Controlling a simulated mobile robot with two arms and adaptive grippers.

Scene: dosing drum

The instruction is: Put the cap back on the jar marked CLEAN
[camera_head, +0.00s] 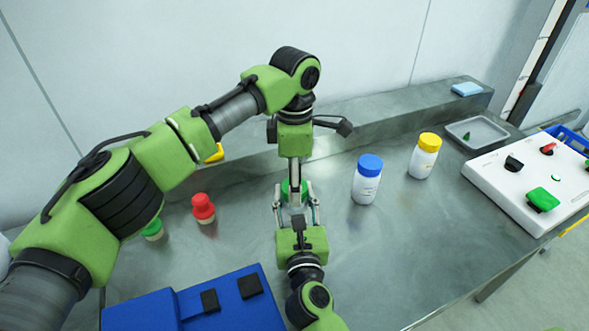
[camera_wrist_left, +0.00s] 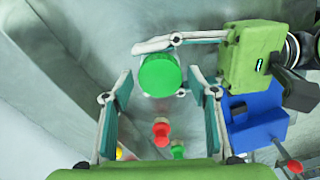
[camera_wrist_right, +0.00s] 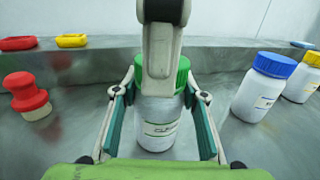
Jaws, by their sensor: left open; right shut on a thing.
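The jar marked CLEAN (camera_wrist_right: 158,125) is white, with its label partly readable in the right wrist view, and stands upright on the bench. A green cap (camera_wrist_left: 160,75) sits on top of it; I cannot tell whether it is screwed tight. My right gripper (camera_head: 296,203) is shut on the jar's body, one finger on each side. In the head view the grippers hide most of the jar.
A blue-capped jar (camera_head: 367,180) and a yellow-capped jar (camera_head: 425,156) stand to the right. A red-topped stamp-like piece (camera_head: 203,208) and a green-topped one (camera_head: 153,229) stand left. A blue box (camera_head: 235,300) is in front; a white switch panel (camera_head: 510,190) is far right.

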